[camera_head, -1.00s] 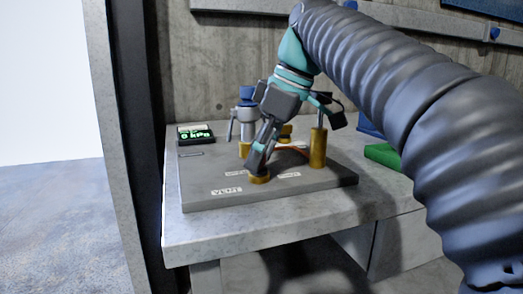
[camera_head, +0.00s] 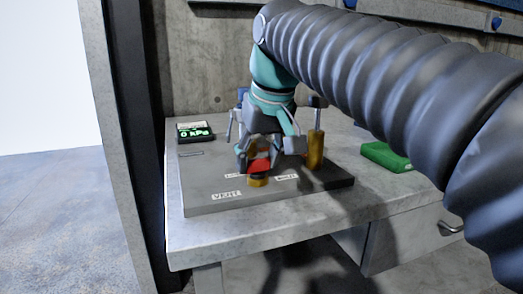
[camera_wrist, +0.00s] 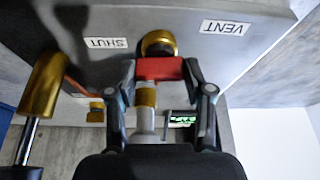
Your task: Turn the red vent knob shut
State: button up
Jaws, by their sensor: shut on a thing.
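The red vent knob (camera_head: 259,166) stands on a brass base (camera_head: 258,181) at the front of the grey panel (camera_head: 205,198), behind the VENT label (camera_head: 226,195). My gripper (camera_head: 266,160) is down at the knob, with one finger on each side. In the wrist view the red knob (camera_wrist: 160,68) lies as a bar across the space between the fingertips (camera_wrist: 159,76), and my gripper is shut on it. The SHUT label (camera_wrist: 106,43) is to the left of the knob there. The knob's underside is partly hidden.
A brass post with a metal rod (camera_head: 316,148) stands close to the right of my gripper. A display (camera_head: 194,132) reading 0 kPa sits at the back left. A green block (camera_head: 386,156) lies on the bench to the right. Other brass fittings are behind my gripper.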

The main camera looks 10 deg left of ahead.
jog(key=shift+m, duration=0.5)
jog(key=shift+h, duration=0.3)
jog(key=o, duration=1.2)
jog(key=shift+c, duration=0.2)
jog(key=v, duration=1.2)
jog(key=shift+s+f, duration=0.1)
